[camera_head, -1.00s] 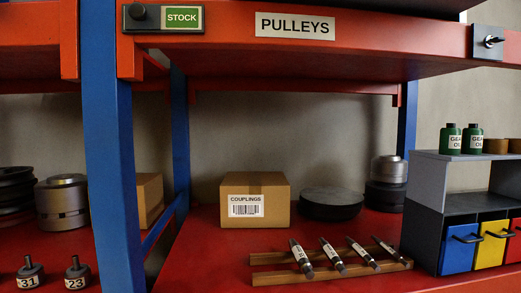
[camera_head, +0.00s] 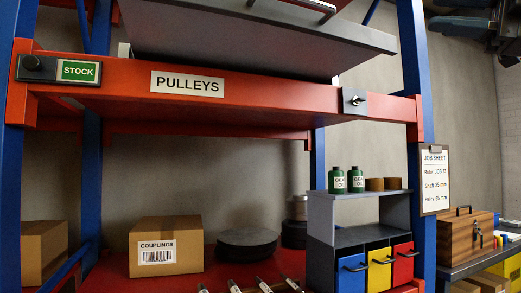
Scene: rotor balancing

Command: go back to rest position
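My gripper is not clearly in view. The task names no other object. The job sheet (camera_head: 434,181) hangs on the rack's right blue post; it reads rotor JOB 22, shaft 25 mm, pulley 65 mm. Shafts (camera_head: 264,285) lie at the lower edge of the picture, mostly cut off.
The red shelf beam (camera_head: 250,103) carries PULLEYS and STOCK labels, with a grey drawer-like slab (camera_head: 250,38) above. Below are a COUPLINGS box (camera_head: 166,246), dark discs (camera_head: 246,243) and a bin unit (camera_head: 320,220) with oil bottles. A wooden case (camera_head: 464,237) stands right. A dark machine-like shape (camera_head: 485,30) is top right.

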